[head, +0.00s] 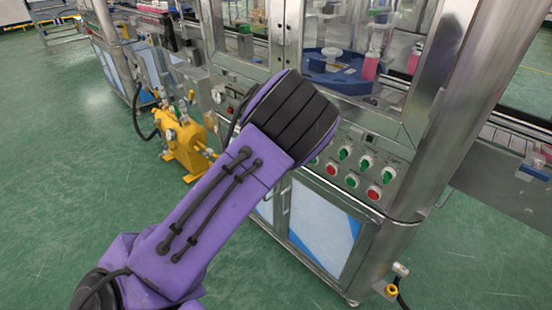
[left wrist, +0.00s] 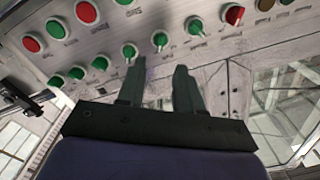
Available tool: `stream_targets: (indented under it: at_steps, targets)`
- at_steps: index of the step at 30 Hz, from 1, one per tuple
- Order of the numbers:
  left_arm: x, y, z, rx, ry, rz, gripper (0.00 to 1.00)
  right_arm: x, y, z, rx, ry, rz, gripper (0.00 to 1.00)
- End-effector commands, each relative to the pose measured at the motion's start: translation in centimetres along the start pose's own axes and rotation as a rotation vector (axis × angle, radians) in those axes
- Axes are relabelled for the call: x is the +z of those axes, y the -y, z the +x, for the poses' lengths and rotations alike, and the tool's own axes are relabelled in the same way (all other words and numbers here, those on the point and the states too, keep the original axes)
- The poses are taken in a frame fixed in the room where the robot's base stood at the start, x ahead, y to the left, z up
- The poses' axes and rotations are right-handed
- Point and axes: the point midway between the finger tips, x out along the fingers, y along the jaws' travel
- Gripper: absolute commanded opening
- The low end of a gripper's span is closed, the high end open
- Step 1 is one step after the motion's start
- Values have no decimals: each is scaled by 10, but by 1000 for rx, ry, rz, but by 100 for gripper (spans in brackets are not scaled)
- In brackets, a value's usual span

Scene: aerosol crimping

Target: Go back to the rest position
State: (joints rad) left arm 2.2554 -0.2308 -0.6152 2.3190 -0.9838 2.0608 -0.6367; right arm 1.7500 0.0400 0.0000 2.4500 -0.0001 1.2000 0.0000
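My left arm, purple with a black ribbed end, reaches up from the bottom left of the head view to the front of the steel crimping machine (head: 400,208). Its gripper is hidden behind the arm there. In the left wrist view my left gripper (left wrist: 159,72) shows two dark fingers standing apart with nothing between them. The fingers point toward the machine's button panel (left wrist: 150,22), which has green and red round buttons and knobs. I cannot tell whether a fingertip touches a green button (left wrist: 160,40). My right gripper is in neither view.
The button panel also shows in the head view (head: 338,150), just right of my arm. A yellow pump (head: 186,146) stands on the floor at left. A conveyor (head: 510,170) extends at right. Open green floor (head: 60,150) lies at left.

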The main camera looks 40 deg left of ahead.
Motion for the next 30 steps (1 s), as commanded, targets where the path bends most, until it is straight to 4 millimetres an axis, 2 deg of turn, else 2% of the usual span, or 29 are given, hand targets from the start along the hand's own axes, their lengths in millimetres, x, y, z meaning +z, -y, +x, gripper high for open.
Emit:
stream_targets:
  at_steps: [5, 20, 22, 24, 26, 27, 29, 30]
  targets:
    - [0, 0, -13, -1, 0, -1, 35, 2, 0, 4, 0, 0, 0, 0]
    - [0, 0, -12, -1, 0, -6, 35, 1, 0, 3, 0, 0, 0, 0]
    - [4, -1, -13, 6, 23, -36, 35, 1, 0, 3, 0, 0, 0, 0]
    - [21, 0, -14, -27, 107, -86, 35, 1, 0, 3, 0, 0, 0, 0]
    - [54, -15, -24, -87, 245, -199, 35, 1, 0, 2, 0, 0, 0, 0]
    - [83, -33, -37, -124, 362, -288, 35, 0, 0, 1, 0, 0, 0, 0]
    - [122, -64, -64, -175, 529, -410, 35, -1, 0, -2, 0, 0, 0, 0]
    - [144, -86, -85, -206, 638, -482, 35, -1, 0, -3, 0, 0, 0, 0]
